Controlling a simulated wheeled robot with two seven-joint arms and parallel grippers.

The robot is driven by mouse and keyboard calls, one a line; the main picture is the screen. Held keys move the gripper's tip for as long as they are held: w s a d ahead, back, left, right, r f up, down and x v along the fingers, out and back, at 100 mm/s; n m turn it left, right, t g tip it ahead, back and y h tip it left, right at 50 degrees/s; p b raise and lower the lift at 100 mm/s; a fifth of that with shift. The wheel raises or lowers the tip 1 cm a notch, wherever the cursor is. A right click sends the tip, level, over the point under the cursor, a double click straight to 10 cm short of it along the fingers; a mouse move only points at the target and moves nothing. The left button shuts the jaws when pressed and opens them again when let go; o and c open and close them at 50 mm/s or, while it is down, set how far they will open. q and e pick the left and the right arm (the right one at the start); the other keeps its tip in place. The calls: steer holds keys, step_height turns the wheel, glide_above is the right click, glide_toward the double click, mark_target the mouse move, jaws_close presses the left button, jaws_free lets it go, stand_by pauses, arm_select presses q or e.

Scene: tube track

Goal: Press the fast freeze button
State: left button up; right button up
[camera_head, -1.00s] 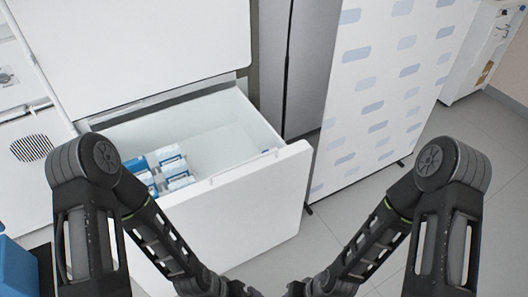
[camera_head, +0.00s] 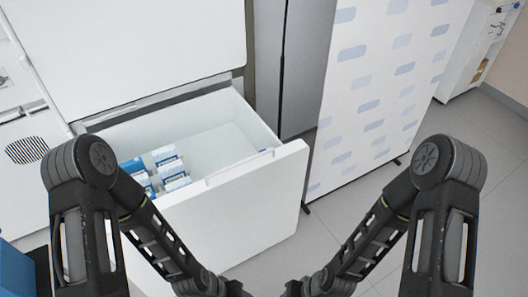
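A large white appliance (camera_head: 120,45) stands at the left, with a deep white drawer (camera_head: 240,215) pulled open. I cannot make out a fast freeze button in this view. Both my arms reach down toward the bottom middle of the picture, in front of the open drawer. My left and right grippers lie at or below the bottom edge, so their fingers do not show.
Several blue-and-white boxes (camera_head: 160,168) lie in the drawer's left part; its right part is empty. A white patterned screen (camera_head: 375,90) stands right of the drawer. A blue object (camera_head: 14,270) is at the lower left. Grey floor (camera_head: 335,225) is clear between drawer and screen.

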arm_select(q)
jaws_close()
stand_by(0.4)
stand_by(0.6)
